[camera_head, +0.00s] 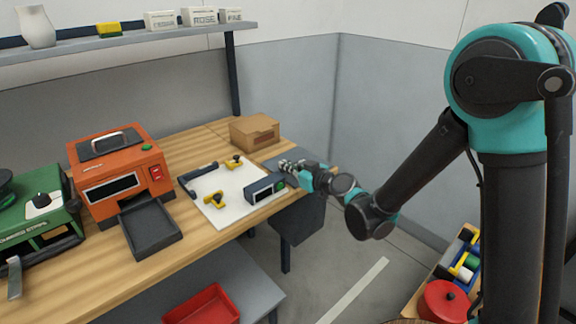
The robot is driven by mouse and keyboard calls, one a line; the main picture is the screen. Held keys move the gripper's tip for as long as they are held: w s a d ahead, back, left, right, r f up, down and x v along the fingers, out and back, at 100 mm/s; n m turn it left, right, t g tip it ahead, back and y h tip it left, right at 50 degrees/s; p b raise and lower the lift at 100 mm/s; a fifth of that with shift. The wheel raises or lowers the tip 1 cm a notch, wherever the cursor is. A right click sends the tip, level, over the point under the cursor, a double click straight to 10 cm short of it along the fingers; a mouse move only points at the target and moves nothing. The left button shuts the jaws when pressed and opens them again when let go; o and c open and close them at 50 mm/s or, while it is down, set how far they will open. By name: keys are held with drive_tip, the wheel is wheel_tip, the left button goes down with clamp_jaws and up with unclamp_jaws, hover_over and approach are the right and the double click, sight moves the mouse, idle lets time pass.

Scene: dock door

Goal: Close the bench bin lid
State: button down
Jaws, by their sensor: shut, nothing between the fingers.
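A dark grey bin (303,218) sits at the right end of the wooden bench, its front below the bench top. A grey flat panel (268,158) beside the bench top's right end may be its lid; my gripper hides part of it, and I cannot tell how far it stands open. My gripper (284,165) is shut and empty, low at the bench's right end, above the bin and close to the panel. I cannot tell whether it touches the panel.
A cardboard box (254,132) stands behind my gripper. A dark device (265,190) and yellow clamps lie on a white board (222,208) to the left. An orange machine (118,172) with a black tray (150,229) stands further left.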

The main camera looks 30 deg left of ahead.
drive_tip(key=shift+d, duration=0.1)
drive_tip(key=v, duration=1.2)
drive_tip(key=w+d+f+m+h, duration=0.2)
drive_tip(key=d+f+m+h, duration=0.15)
drive_tip(key=d, duration=0.95)
drive_tip(key=w+d+f+m+h, duration=0.2)
drive_tip(key=d+f+m+h, duration=0.15)
drive_tip(key=d, duration=0.85)
drive_tip(key=s+d+f+m+h, duration=0.1)
drive_tip(key=s+d+m+h, duration=0.1)
drive_tip(key=d, duration=0.5)
drive_tip(key=s+d+f+m+h, duration=0.2)
drive_tip(key=s+d+m+h, duration=0.1)
drive_tip(key=d, duration=0.4)
drive_tip(key=s+d+f+m+g+h, duration=0.1)
drive_tip(key=s+d+f+m+h, duration=0.1)
drive_tip(key=d, duration=0.6)
drive_tip(key=shift+s+f+m+h, duration=0.2)
drive_tip(key=shift+s+m+h, duration=0.2)
